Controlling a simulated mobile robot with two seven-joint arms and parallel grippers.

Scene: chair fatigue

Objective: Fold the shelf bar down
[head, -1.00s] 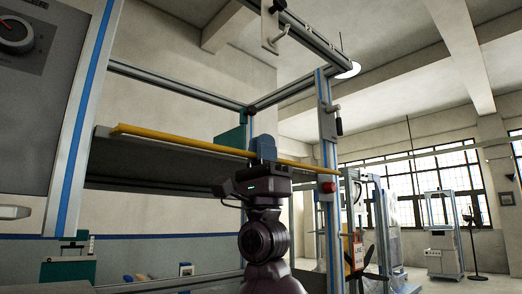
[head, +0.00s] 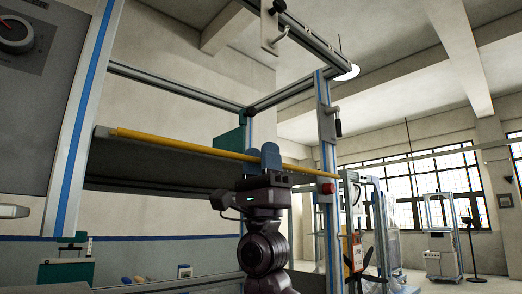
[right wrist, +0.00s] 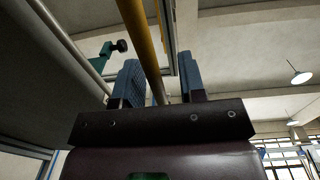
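The shelf bar (head: 182,144) is a long yellow bar along the front edge of the dark grey shelf (head: 150,168), running from upper left to lower right. My right gripper (head: 265,152) points upward at the bar, right of its middle, with two blue fingers apart. In the right wrist view the bar (right wrist: 143,38) runs between the fingers of my right gripper (right wrist: 160,80), with a visible gap to the right finger. I cannot tell whether the left finger touches it. The fingers hide a short stretch of bar. My left gripper is not in view.
An aluminium frame with blue strips surrounds the shelf; its right post (head: 327,135) carries a black-handled lever (head: 337,122) and a red knob (head: 327,188). A grey panel with a dial (head: 17,35) stands close at left. The space right of the post looks more open.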

